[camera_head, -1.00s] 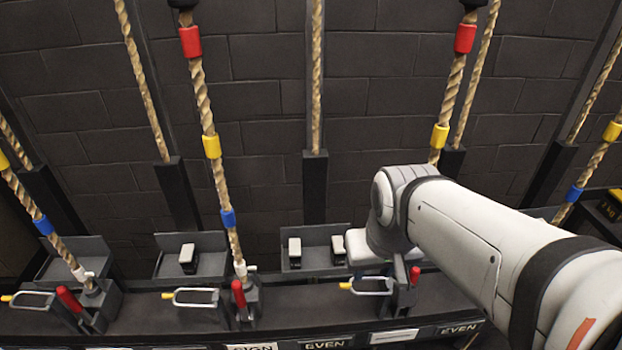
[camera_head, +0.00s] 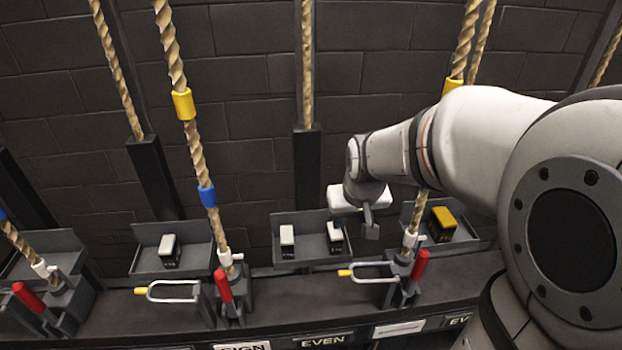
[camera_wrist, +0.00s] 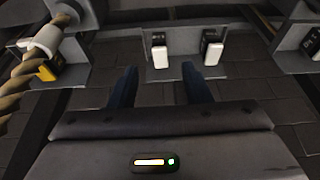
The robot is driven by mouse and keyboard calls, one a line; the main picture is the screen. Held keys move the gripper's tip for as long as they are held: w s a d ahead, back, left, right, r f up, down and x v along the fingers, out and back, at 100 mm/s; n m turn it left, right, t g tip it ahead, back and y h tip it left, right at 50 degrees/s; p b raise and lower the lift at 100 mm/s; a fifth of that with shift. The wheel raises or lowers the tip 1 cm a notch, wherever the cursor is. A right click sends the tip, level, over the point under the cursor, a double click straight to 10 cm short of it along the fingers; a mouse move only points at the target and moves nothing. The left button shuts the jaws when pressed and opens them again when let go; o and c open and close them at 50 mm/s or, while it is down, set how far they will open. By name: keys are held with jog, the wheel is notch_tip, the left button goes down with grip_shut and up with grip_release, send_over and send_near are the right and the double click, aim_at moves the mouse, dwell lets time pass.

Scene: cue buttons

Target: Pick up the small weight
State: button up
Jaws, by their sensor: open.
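Several small weights with dark bodies and pale tops stand in trays along the rack. In the middle tray (camera_head: 312,262) are a left weight (camera_head: 287,240) and a right weight (camera_head: 334,238). Another weight (camera_head: 169,250) is in the tray to the left. A larger yellow-topped weight (camera_head: 441,222) is in the tray on the right. My gripper (camera_head: 370,225) is above the right end of the middle tray, open and empty. In the wrist view its two dark fingers (camera_wrist: 159,85) point toward two pale-topped weights (camera_wrist: 160,52) (camera_wrist: 213,50), apart from both.
Thick ropes (camera_head: 200,155) with coloured collars hang in front of the trays; one passes close to my arm on the right. Red levers (camera_head: 223,286) and looped handles (camera_head: 175,291) line the front ledge. A dark block wall (camera_head: 240,90) stands behind.

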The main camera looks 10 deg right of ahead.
aim_at(334, 233)
jog(key=shift+t, duration=0.5)
jog(key=w+b+x, duration=0.1)
jog(key=b+x, duration=0.1)
jog(key=x, duration=0.6)
jog(key=w+r+b+x, duration=0.1)
jog(key=w+b+x, duration=0.1)
jog(key=x, duration=0.7)
jog(key=w+r+b+x, duration=0.1)
jog(key=w+b+x, duration=0.1)
jog(key=x, duration=0.6)
jog(key=shift+w+d+f+b, duration=0.15)
jog(key=shift+d+f+b, duration=0.15)
jog(key=shift+b, duration=0.25)
grip_shut()
jog(key=shift+r, duration=0.15)
